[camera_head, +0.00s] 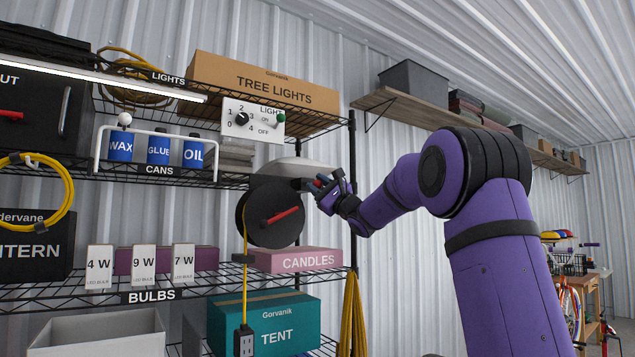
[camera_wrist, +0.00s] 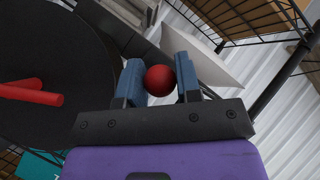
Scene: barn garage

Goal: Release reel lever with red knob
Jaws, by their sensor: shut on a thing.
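The cord reel (camera_head: 270,216) is a black disc with a red handle (camera_head: 283,215) across its face, mounted at the shelf's right end. In the wrist view the reel (camera_wrist: 50,75) fills the left side, with the red handle (camera_wrist: 30,93) on it. The red knob (camera_wrist: 160,80) of the lever sits between the two blue fingers of my gripper (camera_wrist: 161,82), which is shut on it. In the head view my gripper (camera_head: 322,188) is at the reel's upper right, and the knob is mostly hidden by the fingers. The lever's stem is hidden.
A pink CANDLES box (camera_head: 297,260) lies below the reel and a teal TENT box (camera_head: 265,322) below that. A yellow cord hangs from the reel to a black outlet block (camera_head: 245,343). A light switch panel (camera_head: 253,118) is above. The shelf's black post (camera_head: 352,200) is close to my gripper.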

